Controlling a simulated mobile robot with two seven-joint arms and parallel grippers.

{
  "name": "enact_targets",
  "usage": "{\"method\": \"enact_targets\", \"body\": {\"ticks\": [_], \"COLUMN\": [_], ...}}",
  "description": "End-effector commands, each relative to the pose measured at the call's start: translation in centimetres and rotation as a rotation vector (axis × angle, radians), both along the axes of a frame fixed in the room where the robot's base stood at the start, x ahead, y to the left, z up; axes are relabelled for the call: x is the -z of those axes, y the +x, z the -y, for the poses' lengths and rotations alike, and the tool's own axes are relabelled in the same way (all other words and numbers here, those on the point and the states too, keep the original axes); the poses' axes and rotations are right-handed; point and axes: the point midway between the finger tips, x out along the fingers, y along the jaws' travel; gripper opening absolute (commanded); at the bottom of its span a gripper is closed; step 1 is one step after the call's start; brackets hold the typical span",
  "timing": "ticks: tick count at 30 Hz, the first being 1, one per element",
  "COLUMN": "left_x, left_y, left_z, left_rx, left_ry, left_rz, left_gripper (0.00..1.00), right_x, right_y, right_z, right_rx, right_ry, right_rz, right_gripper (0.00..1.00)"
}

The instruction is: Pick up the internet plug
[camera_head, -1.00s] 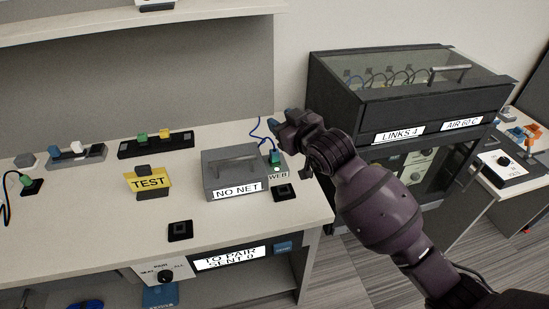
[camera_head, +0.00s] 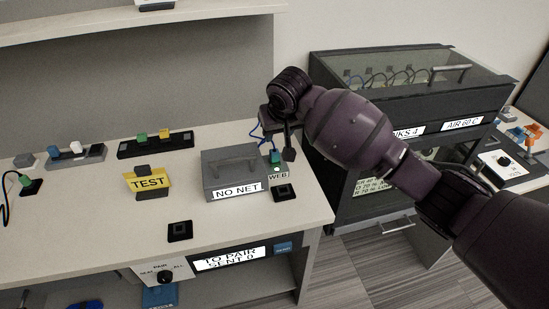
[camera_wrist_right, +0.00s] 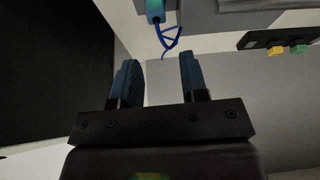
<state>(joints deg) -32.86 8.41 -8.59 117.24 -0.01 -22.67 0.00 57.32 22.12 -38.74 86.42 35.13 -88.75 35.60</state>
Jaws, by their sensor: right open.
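The internet plug (camera_head: 275,157) is a small blue plug with a blue cable. My left gripper is out of view.
A yellow TEST sign (camera_head: 149,181) and a black strip with coloured plugs (camera_head: 155,145) stand to the left on the desk. A dark glass-topped cabinet (camera_head: 400,85) stands to the right, behind my arm. The desk's front middle is mostly clear.

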Motion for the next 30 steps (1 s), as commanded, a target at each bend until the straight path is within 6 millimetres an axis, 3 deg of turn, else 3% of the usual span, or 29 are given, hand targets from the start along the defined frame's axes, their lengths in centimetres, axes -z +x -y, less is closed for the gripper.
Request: {"method": "enact_targets", "body": {"ticks": [8,16,23,30], "left_x": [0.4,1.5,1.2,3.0], "left_y": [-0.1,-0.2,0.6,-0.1], "left_z": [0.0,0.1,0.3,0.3], "left_rx": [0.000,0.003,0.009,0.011], "left_ry": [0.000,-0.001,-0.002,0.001], "left_rz": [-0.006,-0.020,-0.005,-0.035], "left_gripper": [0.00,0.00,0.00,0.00], "right_x": [1.2,4.9,5.9,9.0], "right_y": [-0.2,1.1,1.7,2.7], "right_z": [0.5,0.2,0.0,-0.4], "right_rx": [0.072,0.071,0.070,0.069], "right_ry": [-0.008,-0.008,-0.007,-0.008], "right_rz": [-0.044,-0.046,-0.041,-0.047], "right_gripper": [0.40,0.40,0.40,0.40]}}
